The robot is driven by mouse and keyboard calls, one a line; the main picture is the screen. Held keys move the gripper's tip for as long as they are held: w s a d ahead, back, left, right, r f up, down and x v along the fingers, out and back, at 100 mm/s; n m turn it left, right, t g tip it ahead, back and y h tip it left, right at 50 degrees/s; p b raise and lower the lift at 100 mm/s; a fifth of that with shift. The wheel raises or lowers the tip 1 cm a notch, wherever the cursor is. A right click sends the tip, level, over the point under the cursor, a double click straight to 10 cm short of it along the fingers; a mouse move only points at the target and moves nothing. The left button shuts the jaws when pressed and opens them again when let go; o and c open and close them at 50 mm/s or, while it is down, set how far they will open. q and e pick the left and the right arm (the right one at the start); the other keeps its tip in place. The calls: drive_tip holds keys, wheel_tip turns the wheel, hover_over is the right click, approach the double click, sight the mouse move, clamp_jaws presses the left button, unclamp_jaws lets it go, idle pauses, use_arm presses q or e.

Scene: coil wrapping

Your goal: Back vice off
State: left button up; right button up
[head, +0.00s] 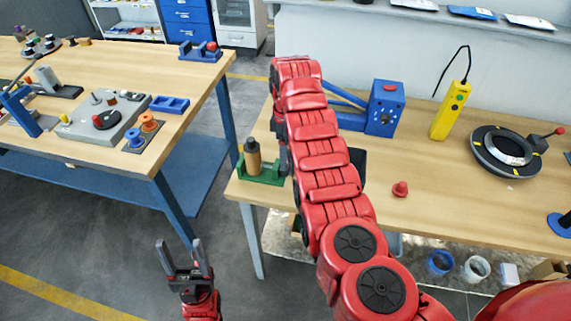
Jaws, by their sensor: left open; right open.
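A green fixture (262,175), which looks like the vice, sits at the left end of the right bench. A tan cylinder with a dark top (252,158) stands upright in it. I cannot tell how tightly it is gripped. My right arm crosses over the bench and bends down beyond the fixture's right side. My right gripper (284,158) is mostly hidden behind that arm; only dark parts show, close to the fixture's right side. I cannot tell if they touch. My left gripper (186,258) is open and empty, fingers up, over the floor between the benches.
A blue machine (385,108), a yellow handset (451,109), a black ring (505,151) and a small red knob (400,189) stand on the right bench (425,210). The left bench (130,70) carries several tools and a blue clamp-like block (200,51). Front bench wood is clear.

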drive_tip(key=shift+s+a+f+p, duration=0.15)
drive_tip(key=shift+f+p, duration=0.35)
drive_tip(key=shift+f, duration=2.15)
clamp_jaws()
drive_tip(key=shift+r+t+p, duration=0.25)
drive_tip(key=shift+t+p, duration=0.15)
drive_tip(key=shift+p, duration=0.75)
drive_tip(key=shift+f+t+p, duration=0.15)
drive_tip(key=shift+t+p, duration=0.15)
drive_tip(key=shift+p, duration=0.2)
drive_tip(key=shift+f+t+h, duration=0.15)
drive_tip(key=shift+t+h, duration=0.15)
drive_tip(key=shift+s+t+b, duration=0.1)
drive_tip(key=shift+t+b, duration=0.3)
drive_tip(key=shift+b, duration=0.05)
